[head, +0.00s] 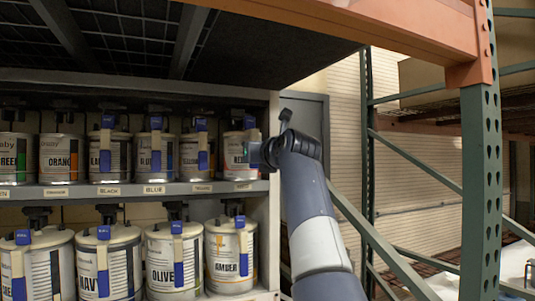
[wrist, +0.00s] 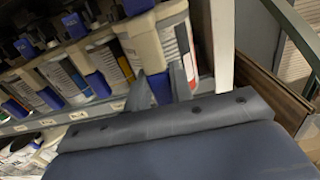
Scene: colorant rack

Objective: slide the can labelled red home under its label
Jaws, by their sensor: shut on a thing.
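The can labelled red (head: 234,157) stands at the right end of the upper shelf, above a small shelf-edge label (head: 243,187) too small to read. My gripper (head: 255,154) is at the can's front right and hides part of its face. In the wrist view, the can (wrist: 180,38) shows a white body with red and dark print. There my gripper (wrist: 161,85) has its two grey fingers either side of the can's blue front tab, shut on it. The can looks upright in the head view; whether it is fully back on the shelf I cannot tell.
A yellow-labelled can (head: 195,153) and a blue can (head: 157,157) stand to the left on the same shelf. The shelf's white side post (head: 270,220) is close at the right. Several cans, including amber (head: 230,262), fill the lower shelf. An orange beam (head: 370,25) crosses above.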

